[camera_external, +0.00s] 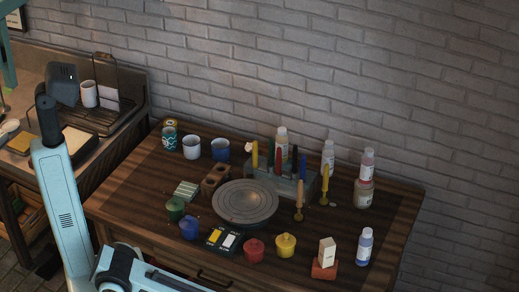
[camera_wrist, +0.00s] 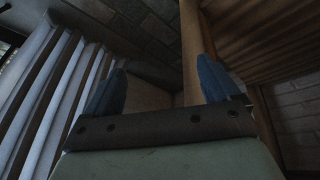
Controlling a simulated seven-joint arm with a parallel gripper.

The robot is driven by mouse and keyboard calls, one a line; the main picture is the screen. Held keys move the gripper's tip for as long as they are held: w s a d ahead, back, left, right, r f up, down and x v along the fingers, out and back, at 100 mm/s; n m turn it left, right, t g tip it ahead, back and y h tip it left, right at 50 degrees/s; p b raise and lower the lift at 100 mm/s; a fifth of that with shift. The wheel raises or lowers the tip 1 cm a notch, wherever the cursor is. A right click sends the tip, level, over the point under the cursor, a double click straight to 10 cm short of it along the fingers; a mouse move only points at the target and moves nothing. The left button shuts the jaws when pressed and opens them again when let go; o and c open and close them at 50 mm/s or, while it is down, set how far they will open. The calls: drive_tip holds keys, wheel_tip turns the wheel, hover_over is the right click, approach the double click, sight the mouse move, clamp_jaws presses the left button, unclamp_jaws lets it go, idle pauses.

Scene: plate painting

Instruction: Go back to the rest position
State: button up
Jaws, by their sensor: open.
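In the wrist view my gripper (camera_wrist: 160,92) shows two blue fingers standing wide apart with nothing between them. The wrist camera looks up at a brick wall, wooden beams and pale slats, with no painting object in sight. In the external view my light blue arm stands in the lower left, in front of the table, and the gripper cannot be made out there. The wooden table (camera_external: 130,205) carries a round grey turntable (camera_external: 246,203) with no plate on it. A holder (camera_external: 293,183) with several brushes and tools stands behind the turntable.
Paint pots in green (camera_external: 175,208), blue (camera_external: 189,228), red (camera_external: 253,250) and yellow (camera_external: 285,245) stand along the front. Cups (camera_external: 191,147) stand at the back left. Bottles (camera_external: 364,246) stand at the right. A sink counter (camera_external: 110,65) is at the left.

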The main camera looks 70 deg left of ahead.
drive_tip(key=s+a+f+g+y, duration=0.1)
drive_tip(key=s+a+f+g, duration=0.15)
drive_tip(key=s+a, duration=0.35)
drive_tip(key=s+a+f+g, duration=0.1)
drive_tip(key=s+a+f, duration=0.2)
drive_tip(key=s+a, duration=0.25)
drive_tip(key=s+a+f+g, duration=0.1)
drive_tip(key=s+a+g, duration=0.2)
drive_tip(key=s, duration=1.1)
drive_tip(key=s+a+m+g, duration=0.1)
drive_tip(key=s+a+g, duration=0.3)
drive_tip(key=s+a, duration=0.6)
drive_tip(key=s, duration=0.4)
drive_tip(key=shift+s+f+m, duration=0.15)
drive_tip(key=shift+f+m, duration=0.15)
drive_tip(key=shift+f, duration=0.1)
